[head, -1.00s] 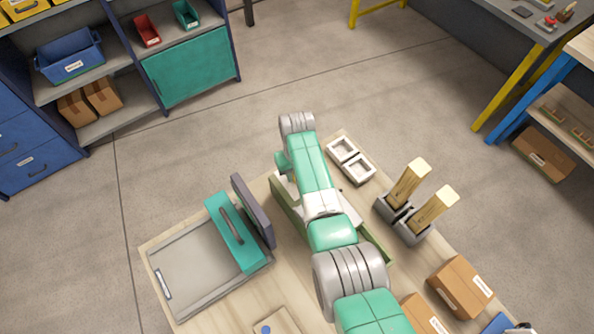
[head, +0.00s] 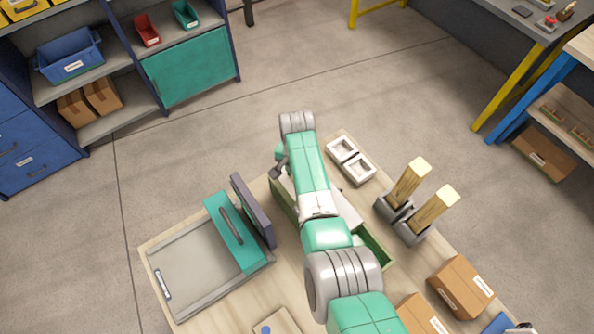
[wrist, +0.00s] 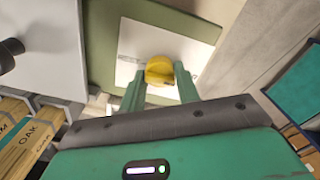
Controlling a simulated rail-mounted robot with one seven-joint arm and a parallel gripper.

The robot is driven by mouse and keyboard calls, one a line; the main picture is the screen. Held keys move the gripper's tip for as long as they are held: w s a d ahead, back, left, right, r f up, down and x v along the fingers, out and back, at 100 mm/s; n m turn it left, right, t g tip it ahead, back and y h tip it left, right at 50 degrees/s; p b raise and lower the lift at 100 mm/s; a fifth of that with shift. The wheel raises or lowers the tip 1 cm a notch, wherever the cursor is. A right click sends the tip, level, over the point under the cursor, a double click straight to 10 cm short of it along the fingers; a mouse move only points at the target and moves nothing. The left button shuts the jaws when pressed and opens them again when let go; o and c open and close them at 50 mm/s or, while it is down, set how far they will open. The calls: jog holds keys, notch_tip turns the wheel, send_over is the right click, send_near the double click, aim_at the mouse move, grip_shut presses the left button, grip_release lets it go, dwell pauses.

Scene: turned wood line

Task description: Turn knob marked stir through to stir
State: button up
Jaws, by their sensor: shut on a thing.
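A round yellow knob (wrist: 159,70) shows in the wrist view on a white plate (wrist: 125,72) set in a green panel (wrist: 105,40). My gripper (wrist: 160,76) has its two green fingers on either side of the knob and is shut on it. Small dark lettering on the plate left of the knob is too small to read. The fingers hide part of the plate's lower area. In the head view my arm covers the knob and the gripper; only parts of the green panel's casing (head: 376,248) show beside the arm.
A grey frame with a teal sliding piece (head: 234,232) and an upright dark plate (head: 252,210) stand left of the arm. A white two-opening block (head: 351,160), grey holders with wooden pieces (head: 433,208) and cardboard boxes (head: 460,286) stand to the right.

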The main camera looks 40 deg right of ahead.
jog(key=shift+m, duration=0.5)
jog(key=o, duration=1)
jog(key=shift+r, duration=0.1)
notch_tip(320, 180, up, 8)
jog(key=shift+f+p, duration=0.15)
jog(key=shift+p, duration=0.7)
